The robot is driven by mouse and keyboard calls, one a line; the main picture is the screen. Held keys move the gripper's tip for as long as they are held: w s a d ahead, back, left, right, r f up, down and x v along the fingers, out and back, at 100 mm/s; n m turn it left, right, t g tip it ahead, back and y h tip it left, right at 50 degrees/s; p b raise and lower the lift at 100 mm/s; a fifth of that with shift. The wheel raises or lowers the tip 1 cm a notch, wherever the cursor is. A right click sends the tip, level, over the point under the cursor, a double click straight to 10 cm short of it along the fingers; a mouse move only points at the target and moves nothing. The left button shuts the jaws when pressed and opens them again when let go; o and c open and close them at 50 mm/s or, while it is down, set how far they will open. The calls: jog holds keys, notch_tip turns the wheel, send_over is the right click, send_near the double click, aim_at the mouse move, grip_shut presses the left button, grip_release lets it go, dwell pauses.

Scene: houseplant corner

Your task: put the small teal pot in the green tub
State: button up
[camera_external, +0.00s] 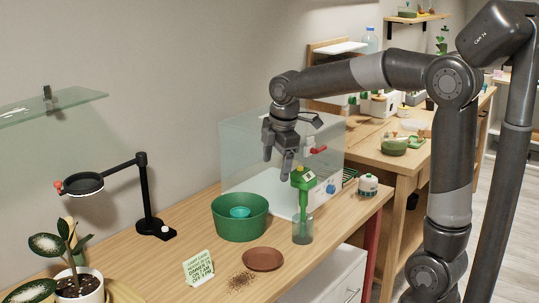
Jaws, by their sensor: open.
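The small teal pot (240,212) is inside the green tub (239,229), and its rim shows just below the tub's rim. The tub stands on the wooden table, left of the clear box. Whether the pot rests on the tub's floor is hidden by the tub's front wall. My gripper (276,167) is open and empty, pointing down. In the picture it is above and to the right of the tub, apart from the pot.
A green-topped bottle (303,205) stands right of the tub, near the clear box (245,150). A brown saucer (263,259), spilled soil (240,281) and a small sign (198,268) lie in front. A black magnifier lamp (147,195) stands at left.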

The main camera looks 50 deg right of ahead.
jog(key=s+m+t, duration=0.1)
jog(key=s+m, duration=0.5)
jog(key=s, duration=0.5)
jog(key=s+a+f+m+t, duration=0.1)
jog(key=s+m+t, duration=0.1)
jog(key=s+m, duration=0.5)
jog(key=s, duration=0.4)
jog(key=shift+a+f+y, duration=0.25)
jog(key=shift+y, duration=0.15)
